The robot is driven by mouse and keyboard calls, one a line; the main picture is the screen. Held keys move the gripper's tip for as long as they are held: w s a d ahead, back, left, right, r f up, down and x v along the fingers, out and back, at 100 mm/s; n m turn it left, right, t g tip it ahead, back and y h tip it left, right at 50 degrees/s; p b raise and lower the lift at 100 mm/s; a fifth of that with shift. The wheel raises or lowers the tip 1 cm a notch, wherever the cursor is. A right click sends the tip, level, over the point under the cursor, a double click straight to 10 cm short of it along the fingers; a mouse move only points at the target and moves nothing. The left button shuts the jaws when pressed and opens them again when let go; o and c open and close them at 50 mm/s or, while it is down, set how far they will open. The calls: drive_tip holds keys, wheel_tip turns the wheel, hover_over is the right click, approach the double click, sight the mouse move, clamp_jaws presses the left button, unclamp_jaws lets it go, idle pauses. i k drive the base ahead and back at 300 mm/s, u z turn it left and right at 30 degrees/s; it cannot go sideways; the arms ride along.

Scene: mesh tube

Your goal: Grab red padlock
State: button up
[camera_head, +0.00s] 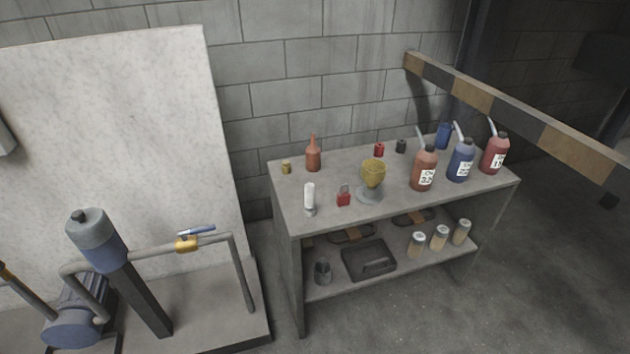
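A small red padlock (344,198) with a grey shackle stands upright near the front edge of the grey table (408,208), left of its middle. A white-topped object (309,199) stands just to its left. A yellow cup-like object on a grey base (373,178) stands to its right and slightly behind. The front of the padlock is unobstructed. My gripper is not in view.
A red-brown bottle (313,156) and a small yellow item (286,167) stand behind. Labelled bottles (424,168) crowd the table's right. A striped beam (500,105) crosses the right side. A pump with pipes (95,250) stands left. Floor in front right is clear.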

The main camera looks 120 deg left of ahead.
sight(344, 199)
drive_tip(key=u, duration=3.4)
drive_tip(key=k, duration=0.5)
drive_tip(key=z, duration=0.2)
drive_tip(key=i, duration=1)
drive_tip(key=u, duration=0.7)
